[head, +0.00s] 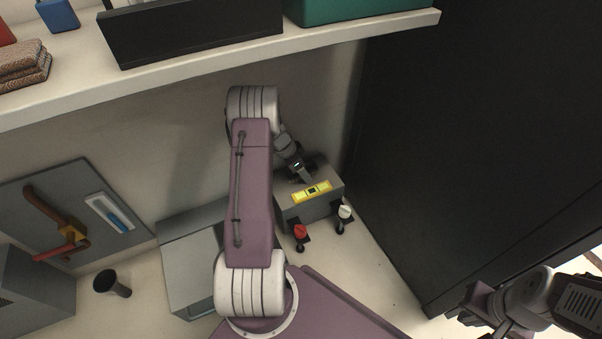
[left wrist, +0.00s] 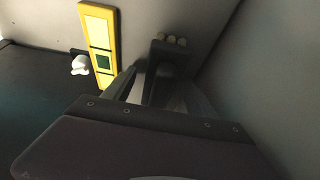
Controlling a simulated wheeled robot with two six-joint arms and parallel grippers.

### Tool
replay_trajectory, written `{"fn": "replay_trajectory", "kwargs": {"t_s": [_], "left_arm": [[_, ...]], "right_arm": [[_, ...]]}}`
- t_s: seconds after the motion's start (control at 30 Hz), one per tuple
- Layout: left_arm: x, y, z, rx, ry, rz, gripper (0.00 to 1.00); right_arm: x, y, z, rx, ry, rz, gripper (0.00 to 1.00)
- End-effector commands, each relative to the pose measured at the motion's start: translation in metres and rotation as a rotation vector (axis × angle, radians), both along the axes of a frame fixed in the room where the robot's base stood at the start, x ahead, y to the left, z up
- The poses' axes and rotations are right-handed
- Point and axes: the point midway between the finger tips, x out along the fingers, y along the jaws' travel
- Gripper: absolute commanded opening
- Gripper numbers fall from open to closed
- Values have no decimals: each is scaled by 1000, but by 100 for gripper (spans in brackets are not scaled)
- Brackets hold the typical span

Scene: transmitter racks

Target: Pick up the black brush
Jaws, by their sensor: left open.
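I cannot clearly make out a black brush in either view. In the left wrist view a dark upright piece with pale round tips (left wrist: 168,52) stands between and beyond my left gripper's fingers (left wrist: 160,92); I cannot tell whether it is the brush. The left gripper is open. In the head view this gripper (head: 300,170) is small and partly hidden, over the back of a grey box (head: 322,207) with a yellow label (head: 312,192), which also shows in the left wrist view (left wrist: 100,45). My right gripper (head: 485,308) is at the lower right, away from the box.
A red knob (head: 300,231) and a white knob (head: 344,212) stick out of the grey box. A shelf (head: 330,40) with a black bin (head: 195,32) and a green box (head: 350,8) hangs above. A dark cabinet (head: 450,130) stands at right. A black cup (head: 112,284) is at left.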

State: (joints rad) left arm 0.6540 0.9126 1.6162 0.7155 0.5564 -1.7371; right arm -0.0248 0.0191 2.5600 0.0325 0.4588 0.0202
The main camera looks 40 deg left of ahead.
Motion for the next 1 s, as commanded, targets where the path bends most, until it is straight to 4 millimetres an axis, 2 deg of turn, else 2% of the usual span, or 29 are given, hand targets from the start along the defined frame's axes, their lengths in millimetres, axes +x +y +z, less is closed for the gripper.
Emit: {"fn": "replay_trajectory", "kwargs": {"t_s": [0.07, 0.3, 0.53, 0.67, 1.0], "left_arm": [[0, 0, 1, 0, 0, 0, 65], [0, 0, 1, 0, 0, 0, 0], [0, 0, 2, 1, 0, 0, 0], [-2, -3, 10, 2, -2, 0, 0], [-2, -3, 73, 2, -2, 0, 0]], "right_arm": [[0, 0, 1, 0, 0, 0, 0], [0, 0, 1, 0, 0, 0, 0], [0, 0, 1, 0, 0, 0, 0], [0, 0, 1, 0, 0, 0, 0], [0, 0, 43, 0, 0, 0, 0]]}}
